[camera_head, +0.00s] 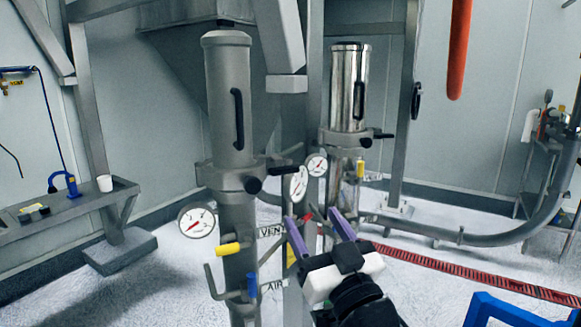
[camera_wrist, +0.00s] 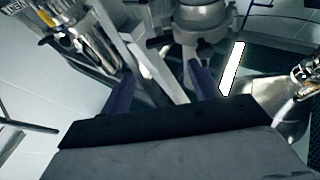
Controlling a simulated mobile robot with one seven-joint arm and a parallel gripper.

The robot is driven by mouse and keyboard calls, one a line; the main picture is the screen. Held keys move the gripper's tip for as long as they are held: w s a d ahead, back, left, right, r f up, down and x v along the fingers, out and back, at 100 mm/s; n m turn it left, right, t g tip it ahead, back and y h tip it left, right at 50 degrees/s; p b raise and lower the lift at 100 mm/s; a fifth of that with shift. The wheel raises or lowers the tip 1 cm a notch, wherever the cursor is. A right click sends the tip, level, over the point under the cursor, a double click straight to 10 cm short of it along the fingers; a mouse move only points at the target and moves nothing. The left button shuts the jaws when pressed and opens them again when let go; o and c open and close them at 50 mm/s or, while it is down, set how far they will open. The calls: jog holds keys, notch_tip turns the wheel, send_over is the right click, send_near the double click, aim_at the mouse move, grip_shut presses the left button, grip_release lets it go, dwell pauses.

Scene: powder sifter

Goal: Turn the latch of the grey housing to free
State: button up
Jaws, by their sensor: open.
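The grey housing (camera_head: 226,95) is a matte upright cylinder left of centre in the head view, with a black vertical handle (camera_head: 238,120) on its side. At its lower collar (camera_head: 225,176) a black knob (camera_head: 254,185) and a black lever (camera_head: 285,171) stick out to the right; they look like the latch. My gripper (camera_head: 312,217) has purple fingers, open and empty, below and right of that collar and apart from it in the picture. In the wrist view my gripper (camera_wrist: 160,70) points at a grey collared cylinder (camera_wrist: 203,22); I cannot tell which housing it is.
A shiny steel housing (camera_head: 348,90) with a similar collar stands to the right. Pressure gauges (camera_head: 197,221), a yellow-handled valve (camera_head: 228,249) and a blue-handled valve (camera_head: 251,287) crowd the pipe below. A grey bench (camera_head: 70,205) is at left, a blue frame (camera_head: 515,312) at lower right.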

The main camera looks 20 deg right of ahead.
aim_at(286, 173)
jog(key=p+x, duration=0.2)
jog(key=x, duration=0.9)
jog(key=shift+w+p, duration=0.1)
jog(key=shift+p, duration=0.25)
jog(key=c, duration=0.7)
